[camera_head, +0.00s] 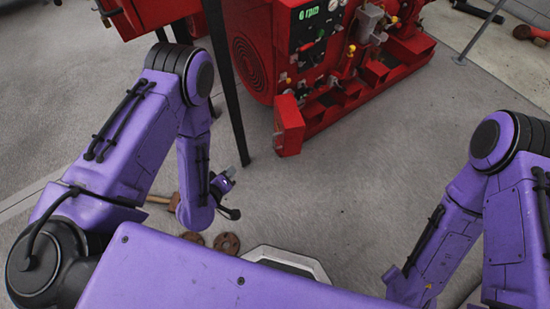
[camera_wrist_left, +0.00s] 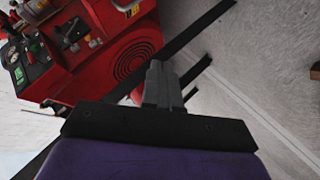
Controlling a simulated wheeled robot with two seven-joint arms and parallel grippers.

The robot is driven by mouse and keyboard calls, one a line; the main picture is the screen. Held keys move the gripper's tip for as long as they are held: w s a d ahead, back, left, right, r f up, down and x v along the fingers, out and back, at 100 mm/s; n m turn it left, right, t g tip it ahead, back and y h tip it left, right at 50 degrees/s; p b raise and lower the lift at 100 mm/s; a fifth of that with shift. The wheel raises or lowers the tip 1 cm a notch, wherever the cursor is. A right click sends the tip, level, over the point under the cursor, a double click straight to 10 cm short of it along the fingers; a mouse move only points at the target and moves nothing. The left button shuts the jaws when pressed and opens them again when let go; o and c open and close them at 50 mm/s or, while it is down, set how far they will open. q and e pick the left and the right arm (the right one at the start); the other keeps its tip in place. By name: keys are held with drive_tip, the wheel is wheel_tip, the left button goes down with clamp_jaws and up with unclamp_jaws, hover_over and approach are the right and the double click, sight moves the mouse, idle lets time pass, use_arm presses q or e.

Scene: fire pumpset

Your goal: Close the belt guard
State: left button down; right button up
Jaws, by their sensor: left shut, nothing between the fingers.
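The red pumpset (camera_head: 325,65) stands at the top of the head view. A red box-like panel (camera_head: 288,126), which looks like the belt guard, sticks out from its near side, swung away from the body. I cannot tell its hinge clearly. My left gripper (camera_head: 231,173) is shut and empty, low and to the left of this panel, clearly apart from it. In the left wrist view the shut fingers (camera_wrist_left: 162,86) point toward the red machine with its round grille (camera_wrist_left: 133,62). The panel cannot be made out there. My right gripper is out of view.
A black post (camera_head: 226,85) stands between my left arm and the pumpset. Another red unit (camera_head: 150,14) is at top left. Brown round discs (camera_head: 227,243) and a wooden-handled tool (camera_head: 160,199) lie on the floor. The concrete right of the panel is clear.

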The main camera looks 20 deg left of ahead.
use_arm(q)
drive_tip(key=w+d+f+n+t+h+b, duration=0.45)
drive_tip(key=w+f+b, duration=0.3)
drive_tip(key=b, duration=0.35)
drive_tip(key=t+b, duration=0.1)
drive_tip(key=b, duration=0.1)
approach(284, 136)
drive_tip(key=w+a+f, duration=0.1)
drive_tip(key=w+a, duration=0.1)
drive_tip(key=w, duration=0.3)
drive_tip(key=d, duration=0.1)
drive_tip(key=w+d+n+b, duration=0.1)
drive_tip(key=d, duration=0.1)
drive_tip(key=shift+d, duration=0.2)
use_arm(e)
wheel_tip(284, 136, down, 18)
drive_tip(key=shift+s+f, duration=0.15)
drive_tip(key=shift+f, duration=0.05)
use_arm(q)
drive_tip(key=shift+y, duration=0.25)
